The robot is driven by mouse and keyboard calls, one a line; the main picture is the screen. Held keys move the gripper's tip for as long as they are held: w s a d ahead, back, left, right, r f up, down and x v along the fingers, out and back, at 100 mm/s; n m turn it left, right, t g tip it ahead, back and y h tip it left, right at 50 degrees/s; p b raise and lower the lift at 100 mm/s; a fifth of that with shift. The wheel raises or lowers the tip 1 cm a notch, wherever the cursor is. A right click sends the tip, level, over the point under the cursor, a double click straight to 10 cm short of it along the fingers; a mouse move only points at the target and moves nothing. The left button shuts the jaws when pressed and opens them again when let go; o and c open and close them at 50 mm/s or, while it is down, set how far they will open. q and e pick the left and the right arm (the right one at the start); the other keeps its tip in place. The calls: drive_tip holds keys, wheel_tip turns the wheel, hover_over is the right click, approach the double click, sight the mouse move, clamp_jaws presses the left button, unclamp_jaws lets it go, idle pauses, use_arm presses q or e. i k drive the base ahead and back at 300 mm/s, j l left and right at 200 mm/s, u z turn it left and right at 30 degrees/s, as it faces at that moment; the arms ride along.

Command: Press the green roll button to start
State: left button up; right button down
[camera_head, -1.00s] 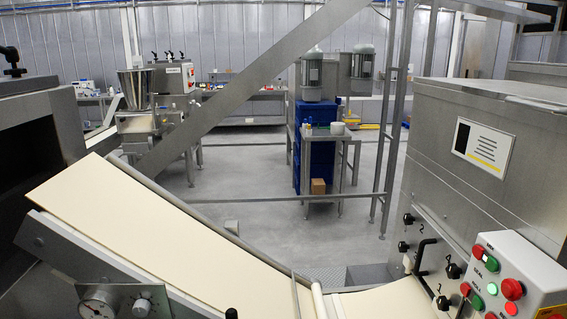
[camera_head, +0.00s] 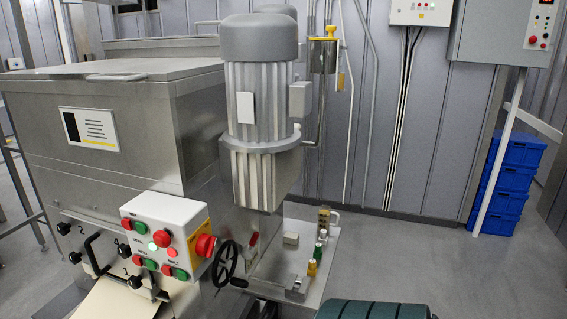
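A white control box (camera_head: 165,235) is fixed to the front of the steel machine, left of centre in the head view. A green button (camera_head: 140,228) is in the upper row. More green buttons are in the lower rows. The labels are too small to read, so I cannot tell which one is roll. A large red mushroom button (camera_head: 204,245) on yellow is on the box's right side. Neither of my grippers is in view.
The steel machine (camera_head: 150,150) with a big grey motor (camera_head: 260,100) fills the left and middle. A black handwheel (camera_head: 225,263) is just right of the control box. Blue crates (camera_head: 510,175) stand at the far right. Open floor (camera_head: 430,255) lies at right.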

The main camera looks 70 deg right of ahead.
sight(151, 265)
drive_tip(key=l+z, duration=0.1)
drive_tip(key=z, duration=0.45)
drive_tip(key=k+l+z, duration=0.2)
drive_tip(key=l+z, duration=0.25)
drive_tip(key=l, duration=0.15)
drive_tip(key=k+l+z, duration=0.2)
drive_tip(key=l, duration=0.15)
drive_tip(key=k+l+z, duration=0.1)
drive_tip(key=l, duration=1.5)
drive_tip(key=k+z, duration=0.05)
